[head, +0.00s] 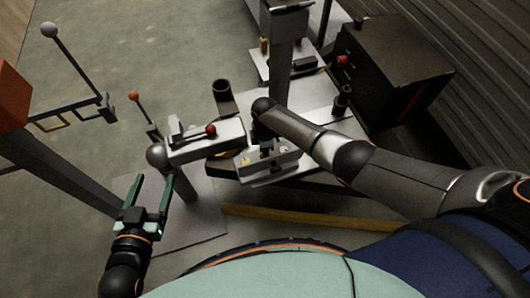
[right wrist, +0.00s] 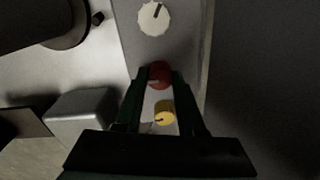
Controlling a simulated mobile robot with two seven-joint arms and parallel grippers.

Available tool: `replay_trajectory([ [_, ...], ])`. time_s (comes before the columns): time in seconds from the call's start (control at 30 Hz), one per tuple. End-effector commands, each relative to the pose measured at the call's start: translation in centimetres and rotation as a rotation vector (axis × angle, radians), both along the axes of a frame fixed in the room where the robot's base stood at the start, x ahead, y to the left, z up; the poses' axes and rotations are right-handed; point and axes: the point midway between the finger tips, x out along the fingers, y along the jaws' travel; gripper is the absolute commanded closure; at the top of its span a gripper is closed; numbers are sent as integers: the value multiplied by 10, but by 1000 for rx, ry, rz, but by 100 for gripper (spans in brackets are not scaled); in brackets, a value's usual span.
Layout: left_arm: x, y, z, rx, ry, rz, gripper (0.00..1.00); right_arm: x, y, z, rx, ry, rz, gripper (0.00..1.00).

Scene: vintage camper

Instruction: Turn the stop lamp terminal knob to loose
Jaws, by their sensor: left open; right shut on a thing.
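A pale terminal box (head: 268,172) sits below my right arm in the head view. In the right wrist view its panel (right wrist: 190,35) carries a white knob (right wrist: 153,18), a red knob (right wrist: 160,74) and a yellow knob (right wrist: 165,112) in a row. My right gripper (right wrist: 160,77) has its fingers on both sides of the red knob and is shut on it. No label is readable, so I cannot tell by name which knob is the stop lamp one. My left gripper (head: 152,186) is open and empty, left of the box and apart from it.
A grey coupling with a red-tipped lever (head: 211,131) lies just left of the box. A dark cabinet (head: 395,75) stands at the back right. A yellow beam (head: 310,220) lies in front. A post with a ball-ended lever (head: 49,30) is at left. Floor is bare at upper left.

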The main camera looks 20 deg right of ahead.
Motion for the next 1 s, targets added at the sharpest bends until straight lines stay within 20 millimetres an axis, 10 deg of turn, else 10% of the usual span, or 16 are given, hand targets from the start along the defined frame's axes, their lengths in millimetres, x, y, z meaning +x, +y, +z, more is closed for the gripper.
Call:
replay_trajectory([
  [0.47, -1, 0, -1, 1, 3, 0, 29, -2, 0, -1, -1, 5, 14, 100],
  [0.5, -2, 0, -1, 0, 4, 1, 29, -2, 0, -1, -1, 5, 13, 57],
  [0.73, -3, 0, -2, -1, 6, 1, 29, -1, 0, -1, 0, 2, 12, 32],
  [1.0, -2, -1, -1, -7, 6, 5, 29, 0, 0, 0, -1, 0, 11, 32],
])
